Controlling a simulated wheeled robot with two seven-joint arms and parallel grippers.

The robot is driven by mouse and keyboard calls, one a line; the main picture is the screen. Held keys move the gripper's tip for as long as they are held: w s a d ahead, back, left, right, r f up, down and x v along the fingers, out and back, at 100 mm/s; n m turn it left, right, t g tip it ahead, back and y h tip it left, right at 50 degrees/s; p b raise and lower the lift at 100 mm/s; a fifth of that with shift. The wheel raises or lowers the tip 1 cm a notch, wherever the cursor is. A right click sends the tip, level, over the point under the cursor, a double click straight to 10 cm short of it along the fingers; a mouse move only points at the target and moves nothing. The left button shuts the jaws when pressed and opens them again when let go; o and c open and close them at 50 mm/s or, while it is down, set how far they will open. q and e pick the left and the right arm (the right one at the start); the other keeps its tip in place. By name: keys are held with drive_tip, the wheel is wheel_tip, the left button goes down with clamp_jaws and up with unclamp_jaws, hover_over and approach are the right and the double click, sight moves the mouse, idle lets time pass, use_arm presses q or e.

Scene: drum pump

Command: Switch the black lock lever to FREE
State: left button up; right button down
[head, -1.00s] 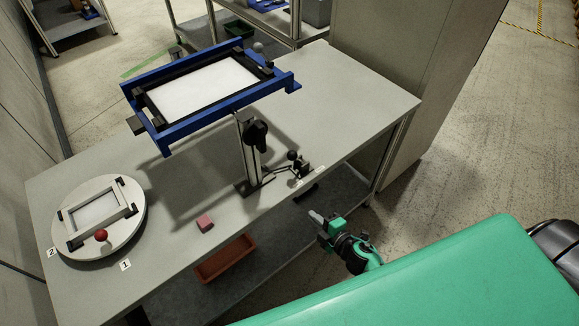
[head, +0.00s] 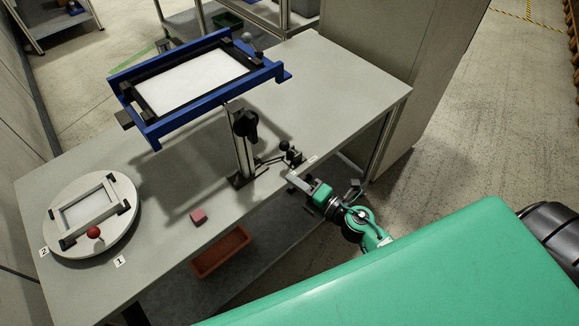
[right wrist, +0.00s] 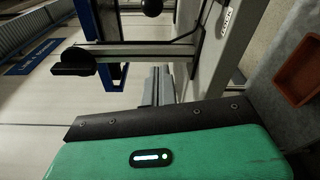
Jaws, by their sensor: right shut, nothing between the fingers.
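A black lever with a round hub (head: 245,125) sits on the side of the upright metal post (head: 243,155). It also shows in the right wrist view, at the left (right wrist: 72,62). A second black arm with a ball end (head: 289,154) stands at the post's foot; I cannot tell whether it belongs to the lock. My right gripper (head: 296,179) is shut and empty at the table's front edge, just in front of the ball-ended arm and apart from the post's lever. Its fingers show in the right wrist view (right wrist: 158,85). My left gripper is out of view.
A blue frame (head: 190,112) with a white panel tops the post. A round turntable (head: 125,225) with a red knob (head: 94,232) stands at the left. A pink block (head: 198,216) lies on the table (head: 345,85). A red bin (head: 222,252) sits below the front edge.

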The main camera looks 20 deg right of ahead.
sight(288, 149)
drive_tip(key=p+x, duration=0.2)
drive_tip(key=x, duration=0.7)
drive_tip(key=shift+w+a+r, duration=0.1)
drive_tip(key=shift+w+r, duration=0.05)
drive_tip(key=shift+r, duration=0.05)
drive_tip(key=d, duration=0.1)
drive_tip(key=d+p, duration=0.1)
drive_tip(key=d, duration=0.1)
drive_tip(key=shift+w+r, duration=0.2)
drive_tip(key=shift+w, duration=0.05)
drive_tip(key=shift+d, duration=0.45)
drive_tip(key=shift+r, duration=0.15)
drive_tip(key=shift+w+d+r+m+p, duration=0.1)
drive_tip(key=shift+w+d+m+p, duration=0.1)
drive_tip(key=shift+m+p, duration=0.2)
